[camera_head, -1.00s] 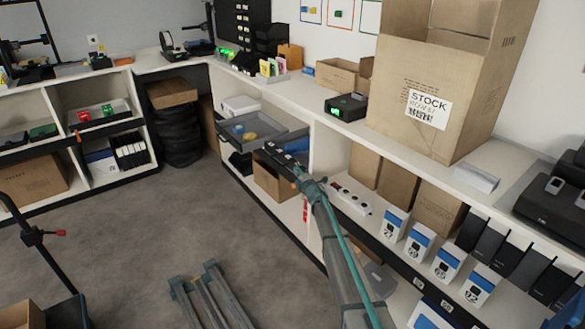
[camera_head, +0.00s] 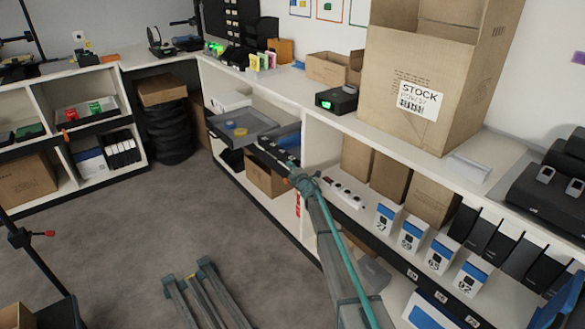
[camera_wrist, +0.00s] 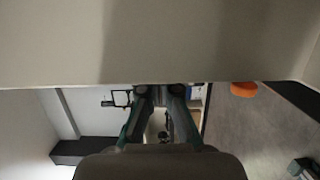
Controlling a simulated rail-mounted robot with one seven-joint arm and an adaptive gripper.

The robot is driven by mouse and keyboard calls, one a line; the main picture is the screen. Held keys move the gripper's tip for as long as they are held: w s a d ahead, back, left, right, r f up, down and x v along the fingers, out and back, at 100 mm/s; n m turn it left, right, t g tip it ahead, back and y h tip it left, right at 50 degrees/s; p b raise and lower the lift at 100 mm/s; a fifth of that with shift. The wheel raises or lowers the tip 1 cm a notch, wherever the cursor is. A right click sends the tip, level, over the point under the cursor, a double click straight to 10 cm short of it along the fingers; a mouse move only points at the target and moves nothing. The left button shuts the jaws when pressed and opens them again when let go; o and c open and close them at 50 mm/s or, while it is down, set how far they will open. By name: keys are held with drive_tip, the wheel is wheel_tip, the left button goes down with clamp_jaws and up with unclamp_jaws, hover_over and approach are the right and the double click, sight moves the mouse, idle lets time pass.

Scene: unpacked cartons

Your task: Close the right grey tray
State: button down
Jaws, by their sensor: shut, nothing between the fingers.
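The right grey tray (camera_head: 287,133) shows in the head view in the shelf bay under the white counter, partly hidden by my gripper. In the wrist view my fingers (camera_wrist: 160,92) are together below a broad pale grey surface, which fills the top and hides what lies beyond.
A brown carton (camera_head: 266,180) is below the trays. A white upright panel (camera_head: 319,150) bounds the bay on the right. A large STOCK carton (camera_head: 395,110) and a black device (camera_head: 337,100) stand on the counter. The grey floor (camera_head: 130,235) is open on the left.

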drive_tip(key=s+a+v, duration=0.1)
drive_tip(key=a+v, duration=0.1)
drive_tip(key=v, duration=0.9)
drive_tip(key=s+d+f+m+g+h, duration=0.45)
drive_tip(key=s+d+m, duration=0.4)
drive_tip(key=s, duration=0.45)
drive_tip(key=s+d+f+m+g+h, duration=0.45)
drive_tip(key=s+d+m, duration=0.4)
drive_tip(key=s, duration=0.55)
drive_tip(key=s+f+m+g+y, duration=0.1)
drive_tip(key=s+m+g, duration=0.25)
drive_tip(key=s, duration=1.05)
drive_tip(key=s+f+m+g, duration=0.2)
drive_tip(key=s+m+g, duration=0.15)
drive_tip(key=s, duration=1.05)
drive_tip(key=s+f+g, duration=0.3)
drive_tip(key=s+f, duration=0.2)
drive_tip(key=s, duration=0.5)
drive_tip(key=s+f+n+g, duration=0.1)
drive_tip(key=s+f+g, duration=0.1)
drive_tip(key=s+f, duration=0.6)
drive_tip(key=s+f+g, duration=0.3)
drive_tip(key=s, duration=0.9)
wheel_tip(320, 180, up, 13)
drive_tip(key=w+p, duration=0.1)
drive_tip(key=p, duration=1.3)
drive_tip(key=shift+w+d+r+t+p, duration=0.2)
drive_tip(key=shift+w+r+t+p, duration=0.05)
drive_tip(key=shift+w+t+p, duration=0.15)
